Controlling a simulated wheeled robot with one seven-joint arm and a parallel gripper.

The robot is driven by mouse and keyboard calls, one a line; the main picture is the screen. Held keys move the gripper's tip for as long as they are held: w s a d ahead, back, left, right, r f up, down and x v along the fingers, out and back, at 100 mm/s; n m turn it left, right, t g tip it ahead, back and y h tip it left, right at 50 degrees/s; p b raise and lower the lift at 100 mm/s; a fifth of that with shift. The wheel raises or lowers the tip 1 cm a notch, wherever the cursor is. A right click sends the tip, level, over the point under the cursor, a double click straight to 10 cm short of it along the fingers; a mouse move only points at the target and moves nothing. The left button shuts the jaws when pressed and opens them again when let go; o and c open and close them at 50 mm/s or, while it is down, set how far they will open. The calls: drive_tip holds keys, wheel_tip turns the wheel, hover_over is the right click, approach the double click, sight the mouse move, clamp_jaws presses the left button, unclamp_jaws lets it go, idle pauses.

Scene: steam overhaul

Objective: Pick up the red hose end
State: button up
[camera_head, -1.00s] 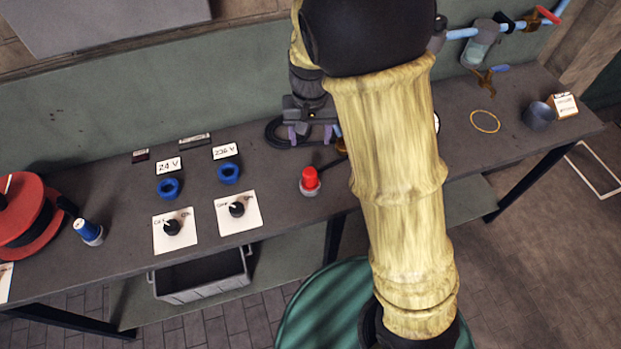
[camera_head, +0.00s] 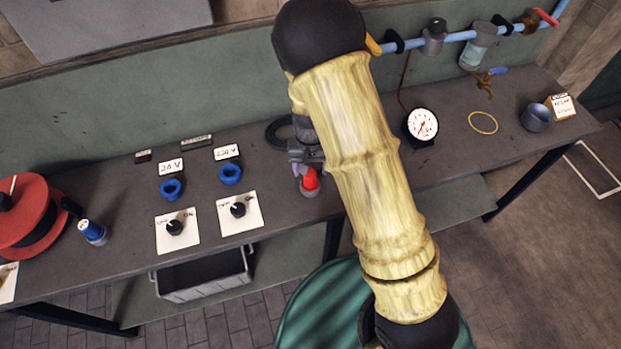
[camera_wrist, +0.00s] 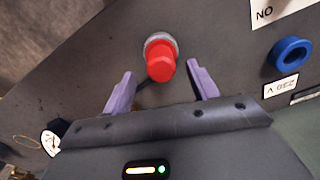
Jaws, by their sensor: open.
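The red hose end (camera_head: 310,181) is a red cap in a grey collar, near the front edge of the bench, just right of the switch plates. It also shows in the wrist view (camera_wrist: 160,64), upper middle. My gripper (camera_head: 304,170) is beside it on its far side, partly overlapping it in the head view. In the wrist view my gripper (camera_wrist: 160,72) is open, with its purple fingers to the left and right of the red end. Nothing is held, and I cannot tell whether a finger touches it.
Blue sockets (camera_head: 230,173) and switch plates (camera_head: 239,211) lie to the left, beyond them a blue plug (camera_head: 92,232) and red reel (camera_head: 28,215). A gauge (camera_head: 421,124) stands right of my arm. A black hose coil (camera_head: 272,134) lies behind.

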sight(310, 173)
drive_tip(key=shift+f, duration=0.1)
drive_tip(key=shift+a+f+p, duration=0.1)
drive_tip(key=shift+f+p, duration=0.8)
drive_tip(key=shift+f, duration=1.55)
drive_tip(key=shift+w, duration=0.1)
drive_tip(key=c, duration=0.9)
